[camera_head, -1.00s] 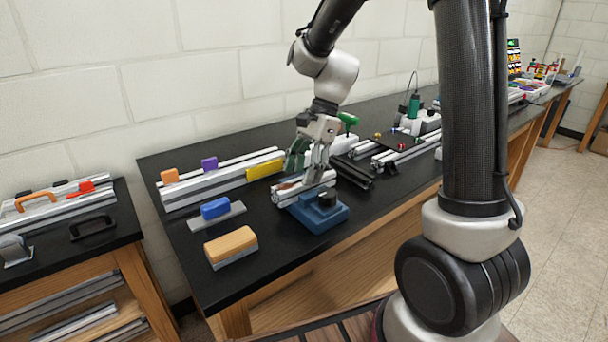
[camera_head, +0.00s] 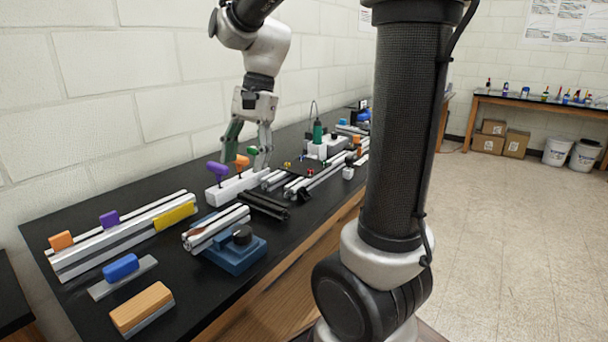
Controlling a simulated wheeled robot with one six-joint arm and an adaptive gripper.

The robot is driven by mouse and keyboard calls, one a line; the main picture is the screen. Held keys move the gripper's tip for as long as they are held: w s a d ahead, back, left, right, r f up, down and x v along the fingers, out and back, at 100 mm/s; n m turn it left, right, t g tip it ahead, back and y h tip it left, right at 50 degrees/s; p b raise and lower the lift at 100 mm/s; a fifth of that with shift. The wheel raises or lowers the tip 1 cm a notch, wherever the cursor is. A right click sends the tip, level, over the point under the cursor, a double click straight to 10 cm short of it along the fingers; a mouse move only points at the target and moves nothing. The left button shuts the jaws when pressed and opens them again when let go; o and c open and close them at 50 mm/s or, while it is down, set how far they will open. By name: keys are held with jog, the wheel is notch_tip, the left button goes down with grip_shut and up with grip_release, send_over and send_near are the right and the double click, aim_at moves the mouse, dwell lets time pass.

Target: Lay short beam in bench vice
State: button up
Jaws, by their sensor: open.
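The bench vice (camera_head: 236,258) is blue with a black knob and stands near the front edge of the bench. A short silver beam (camera_head: 222,224) lies at the vice, along its back side. A brown patch shows near the beam's left end, and how the beam sits between the jaws is partly hidden. My gripper (camera_head: 246,160) is open, its fingers pointing down, behind and above the vice and apart from the beam. Its fingertips are close to a white rack (camera_head: 236,187) of tools with purple, orange and green handles; I cannot tell whether they touch.
A long silver extrusion (camera_head: 125,237) with coloured blocks lies to the left. A blue-handled piece (camera_head: 121,267) and an orange-topped block (camera_head: 141,308) are at the front left. More extrusions (camera_head: 315,182) lie further right.

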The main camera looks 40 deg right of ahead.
jog(key=s+d+n+t+h, duration=0.1)
jog(key=s+d+n+t, duration=0.1)
jog(key=s+n, duration=0.3)
jog(key=s+d+f+n+t+h, duration=0.1)
jog(key=s+d+n, duration=0.4)
jog(key=s, duration=0.5)
jog(key=shift+d+n+t+h, duration=0.3)
jog(key=shift+n+t+h, duration=0.2)
jog(key=shift+t+h, duration=0.15)
jog(key=shift+o, duration=0.3)
jog(key=shift+s+f, duration=0.1)
